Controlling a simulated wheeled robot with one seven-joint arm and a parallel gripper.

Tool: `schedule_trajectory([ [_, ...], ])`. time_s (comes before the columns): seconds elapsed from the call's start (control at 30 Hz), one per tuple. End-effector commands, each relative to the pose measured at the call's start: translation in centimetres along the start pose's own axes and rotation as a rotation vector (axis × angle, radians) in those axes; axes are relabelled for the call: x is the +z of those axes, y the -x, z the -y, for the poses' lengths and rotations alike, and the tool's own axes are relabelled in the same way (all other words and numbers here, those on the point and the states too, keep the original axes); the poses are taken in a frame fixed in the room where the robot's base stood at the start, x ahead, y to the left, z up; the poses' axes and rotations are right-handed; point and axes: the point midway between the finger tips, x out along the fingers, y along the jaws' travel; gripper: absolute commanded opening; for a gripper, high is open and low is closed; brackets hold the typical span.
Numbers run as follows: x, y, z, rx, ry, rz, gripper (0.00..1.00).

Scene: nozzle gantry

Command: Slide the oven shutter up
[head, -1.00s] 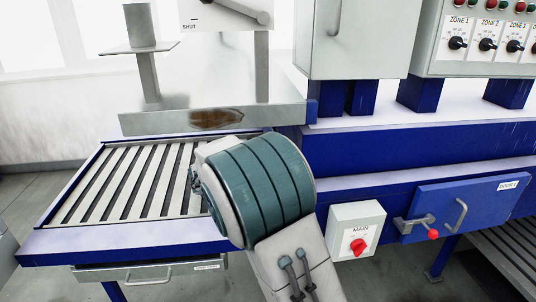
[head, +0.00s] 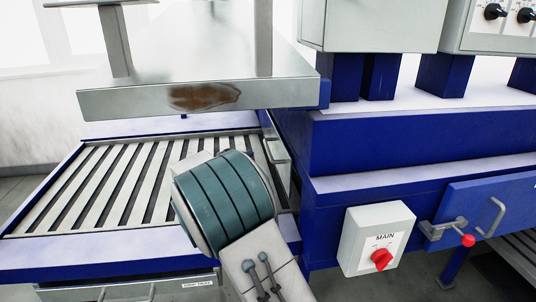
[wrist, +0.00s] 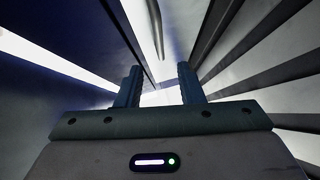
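The oven shutter (head: 276,146) looks like the grey upright panel with a bar handle on the oven's left end, seen nearly edge-on in the head view. My arm covers its lower part. The handle lies roughly in line with the gap, apart from the fingertips. In the head view my arm hides the fingers.
A slatted conveyor bed (head: 103,183) lies left of the oven. A rust-stained metal ledge (head: 130,103) overhangs it. A MAIN switch box (head: 366,240) and a blue door (head: 500,205) with a latch are on the oven's front.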

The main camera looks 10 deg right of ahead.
Motion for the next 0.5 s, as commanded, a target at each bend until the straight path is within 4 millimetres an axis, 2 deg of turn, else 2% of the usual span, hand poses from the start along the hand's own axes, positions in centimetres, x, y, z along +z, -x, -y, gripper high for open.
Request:
schedule_trajectory([
  [0.5,0.1,-10.2,-0.3,0.001,0.001,0.003,0.34],
])
